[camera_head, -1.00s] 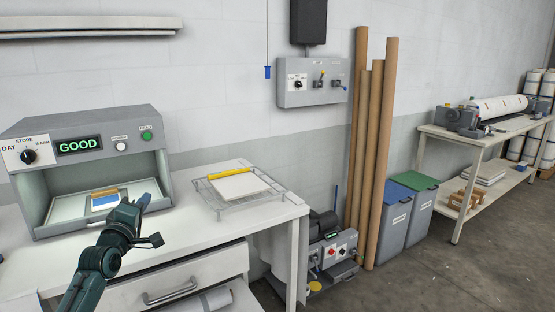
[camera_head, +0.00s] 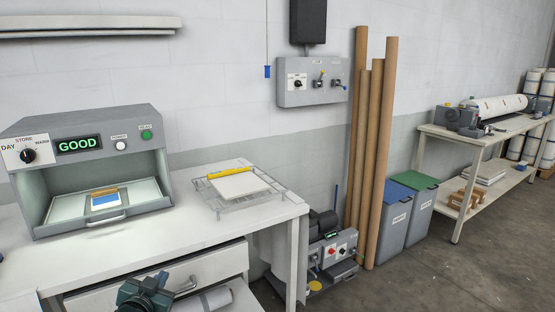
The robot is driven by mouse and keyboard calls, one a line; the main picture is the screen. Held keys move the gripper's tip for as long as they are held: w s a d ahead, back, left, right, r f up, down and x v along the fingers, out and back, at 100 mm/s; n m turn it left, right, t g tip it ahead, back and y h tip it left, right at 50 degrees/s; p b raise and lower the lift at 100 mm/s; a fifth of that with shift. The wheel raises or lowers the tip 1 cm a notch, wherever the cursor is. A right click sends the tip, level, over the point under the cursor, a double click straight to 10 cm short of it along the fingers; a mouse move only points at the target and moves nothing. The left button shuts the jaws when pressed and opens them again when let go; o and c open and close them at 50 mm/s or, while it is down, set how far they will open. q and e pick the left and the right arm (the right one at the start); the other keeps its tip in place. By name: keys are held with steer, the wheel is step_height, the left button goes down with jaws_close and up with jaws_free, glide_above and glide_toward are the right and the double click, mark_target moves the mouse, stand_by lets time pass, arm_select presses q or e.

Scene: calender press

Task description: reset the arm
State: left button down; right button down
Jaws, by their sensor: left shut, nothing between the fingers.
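My left gripper (camera_head: 160,281) shows at the bottom edge, low and left of centre, in front of the workbench drawer. It is shut and empty, and most of its arm is cut off by the frame. My right gripper is out of view. The grey viewing booth (camera_head: 92,120) stands on the bench with its display (camera_head: 79,145) lit "GOOD". A blue and white sample (camera_head: 105,201) with a brown top strip lies in the booth's tray, apart from my gripper.
A wire rack (camera_head: 247,201) with white sheets and a yellow bar stands on the white bench (camera_head: 185,228). The drawer (camera_head: 225,260) below is partly open with a roll in it. Cardboard tubes (camera_head: 375,150) and bins (camera_head: 405,215) stand right; floor beyond is clear.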

arm_select(q)
steer(key=s+d+f+g+h, duration=0.1)
steer(key=s+d+f, duration=0.3)
steer(key=s, duration=0.6)
steer(key=s+d+f+g+h, duration=0.1)
steer(key=s+d+f, duration=0.4)
steer(key=s, duration=0.5)
steer(key=s+d+f+g+h, duration=0.1)
steer(key=s+d+f, duration=0.3)
steer(key=s, duration=0.7)
steer(key=shift+d+f+n+g, duration=0.25)
steer(key=shift+d+g, duration=0.35)
steer(key=shift+g, duration=0.3)
steer(key=shift+s, duration=0.1)
steer(key=c, duration=2.1)
jaws_free()
steer(key=shift+r, duration=0.1)
steer(key=shift+c, duration=0.2)
